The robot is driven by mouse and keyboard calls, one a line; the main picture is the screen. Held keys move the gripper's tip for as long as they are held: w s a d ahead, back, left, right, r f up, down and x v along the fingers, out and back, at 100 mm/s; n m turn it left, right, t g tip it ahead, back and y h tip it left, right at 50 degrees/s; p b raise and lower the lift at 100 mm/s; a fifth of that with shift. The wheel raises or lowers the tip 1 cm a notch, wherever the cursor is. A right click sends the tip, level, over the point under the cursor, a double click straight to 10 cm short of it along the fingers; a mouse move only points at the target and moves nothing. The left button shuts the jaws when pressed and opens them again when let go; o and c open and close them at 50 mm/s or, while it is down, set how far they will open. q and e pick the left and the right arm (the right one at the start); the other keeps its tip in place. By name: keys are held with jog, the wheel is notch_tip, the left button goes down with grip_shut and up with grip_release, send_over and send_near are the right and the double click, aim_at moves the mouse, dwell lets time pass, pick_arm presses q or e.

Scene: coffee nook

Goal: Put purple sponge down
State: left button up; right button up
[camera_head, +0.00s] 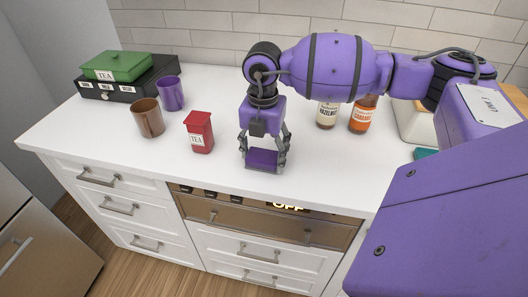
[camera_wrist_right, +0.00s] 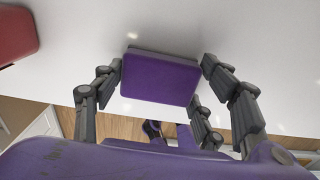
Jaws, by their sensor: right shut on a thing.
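The purple sponge (camera_head: 262,158) has a grey layer along one side. It is between the fingertips of my right gripper (camera_head: 264,163), close to the white counter (camera_head: 330,155) near its front edge. In the right wrist view the sponge (camera_wrist_right: 160,80) lies flat between the finger pads, which are shut on its two ends. I cannot tell whether its underside touches the counter. My left gripper is in neither view.
A red tea tin (camera_head: 199,132), a brown mug (camera_head: 148,118) and a purple mug (camera_head: 170,93) stand to the left. A green tea box (camera_head: 117,66) sits on a black box (camera_head: 130,88). Syrup bottles (camera_head: 362,114) stand behind, right.

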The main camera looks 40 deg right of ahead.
aim_at(262, 153)
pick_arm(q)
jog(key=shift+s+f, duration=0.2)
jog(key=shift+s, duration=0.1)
pick_arm(e)
jog(key=o, duration=1.1)
jog(key=shift+f, duration=0.1)
jog(key=shift+f, duration=0.25)
jog(key=r, duration=0.3)
jog(key=r+b, duration=0.1)
jog(key=r, duration=0.2)
jog(key=shift+w+r, duration=0.2)
jog(key=shift+r, duration=0.1)
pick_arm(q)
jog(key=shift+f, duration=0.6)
pick_arm(e)
jog(key=shift+r, duration=0.7)
jog(key=shift+f, duration=0.1)
